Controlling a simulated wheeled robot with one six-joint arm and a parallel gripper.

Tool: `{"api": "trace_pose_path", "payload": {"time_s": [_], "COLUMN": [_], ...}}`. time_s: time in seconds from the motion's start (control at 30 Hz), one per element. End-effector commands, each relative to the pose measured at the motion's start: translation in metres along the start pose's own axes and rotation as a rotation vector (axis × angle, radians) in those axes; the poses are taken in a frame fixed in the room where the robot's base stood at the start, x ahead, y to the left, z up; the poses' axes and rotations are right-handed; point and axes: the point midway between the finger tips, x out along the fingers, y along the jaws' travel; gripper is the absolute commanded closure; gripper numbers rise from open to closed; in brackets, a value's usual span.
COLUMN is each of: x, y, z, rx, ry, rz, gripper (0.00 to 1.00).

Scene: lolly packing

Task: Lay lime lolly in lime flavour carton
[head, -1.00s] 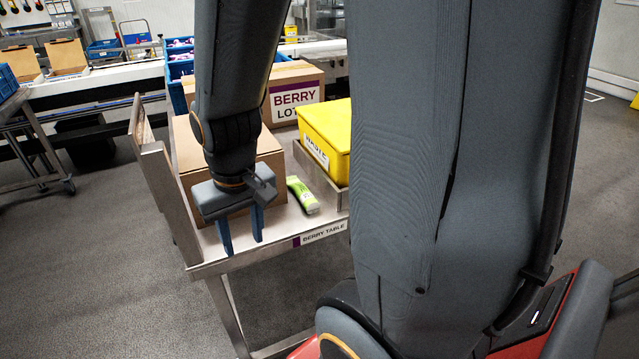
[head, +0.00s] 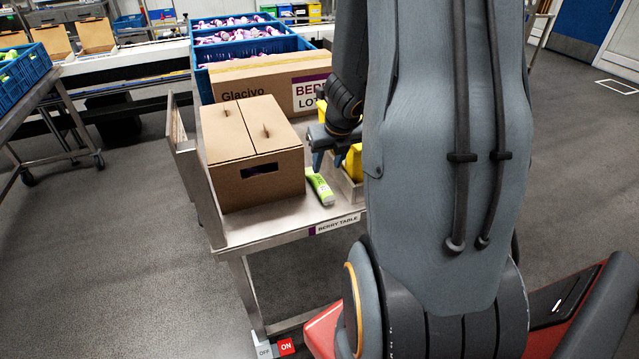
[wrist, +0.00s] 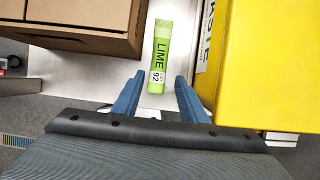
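The lime lolly (head: 320,189) is a green wrapped pack with a white end. It lies on the steel berry table (head: 262,222) between a brown carton and the yellow waste bin. In the wrist view the lolly (wrist: 160,55) reads LIME 92. In the head view my gripper (head: 328,164) is above the table by the lolly, partly hidden by my arm. No carton labelled lime flavour can be read.
A closed brown carton (head: 232,190) stands left of the lolly. The yellow waste bin (wrist: 270,60) stands close on the right. A berry lot box (head: 250,87) and blue crates (head: 205,48) of purple packs are behind. Open cartons (head: 97,37) stand on a far conveyor at left.

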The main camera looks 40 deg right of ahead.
Motion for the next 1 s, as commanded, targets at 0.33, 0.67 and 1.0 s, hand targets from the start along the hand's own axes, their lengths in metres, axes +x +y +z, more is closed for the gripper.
{"api": "trace_pose_path", "payload": {"time_s": [0.33,0.67,1.0], "x": [0.051,0.067,0.108], "y": [0.001,0.001,0.002], "z": [0.000,0.000,0.005], "rx": [0.000,-0.001,-0.002], "ry": [0.001,0.001,0.001], "rz": [0.001,0.002,0.002], "gripper": [0.61,0.61,0.61]}}
